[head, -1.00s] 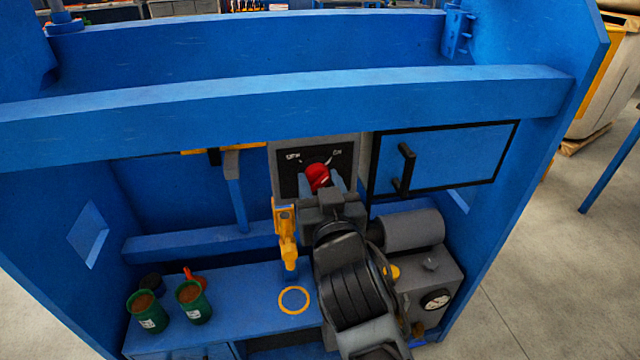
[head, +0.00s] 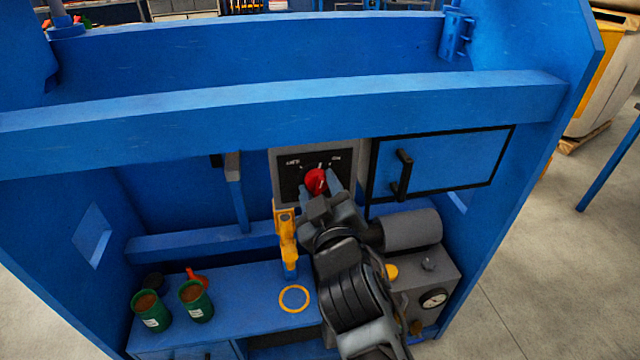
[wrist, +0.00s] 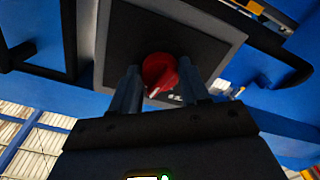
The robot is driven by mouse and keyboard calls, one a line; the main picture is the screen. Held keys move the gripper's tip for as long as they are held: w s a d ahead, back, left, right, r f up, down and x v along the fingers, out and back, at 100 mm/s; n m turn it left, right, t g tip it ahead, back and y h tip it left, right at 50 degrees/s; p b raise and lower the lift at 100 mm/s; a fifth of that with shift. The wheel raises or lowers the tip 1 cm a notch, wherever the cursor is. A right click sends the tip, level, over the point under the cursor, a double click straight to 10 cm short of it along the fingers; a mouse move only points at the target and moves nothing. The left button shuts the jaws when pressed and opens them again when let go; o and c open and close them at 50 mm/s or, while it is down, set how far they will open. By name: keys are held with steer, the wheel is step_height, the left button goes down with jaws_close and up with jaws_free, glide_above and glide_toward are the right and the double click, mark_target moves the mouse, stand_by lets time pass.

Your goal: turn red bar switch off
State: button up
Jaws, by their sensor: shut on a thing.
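The red bar switch (head: 316,181) is a round red knob with a white mark, on a dark plate in a grey panel (head: 272,165). Small white labels stand to its upper left and upper right; the right one seems to read ON, the left is too small to read surely. My gripper (head: 319,187) is shut on the knob, one finger on each side, and is tilted in the head view. In the wrist view the knob (wrist: 158,72) sits between the fingertips, with its white mark toward the lower side. My gripper hides the plate's lower part.
A blue door with a black handle (head: 403,175) is right of the panel. A yellow part (head: 287,235) hangs at lower left above a yellow ring (head: 293,299). A grey machine with a gauge (head: 434,299) is at lower right. Green cups (head: 195,302) stand at left.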

steer(key=n+p, duration=0.3)
steer(key=n, duration=0.3)
steer(key=shift+r, duration=0.1)
steer(key=n+p, duration=0.2)
steer(key=n, duration=0.3)
steer(key=shift+n, duration=0.4)
steer(key=o, duration=1.1)
steer(key=shift+c, duration=0.2)
steer(key=v, duration=0.7)
steer(key=shift+s, duration=0.4)
steer(key=shift+d, duration=0.15)
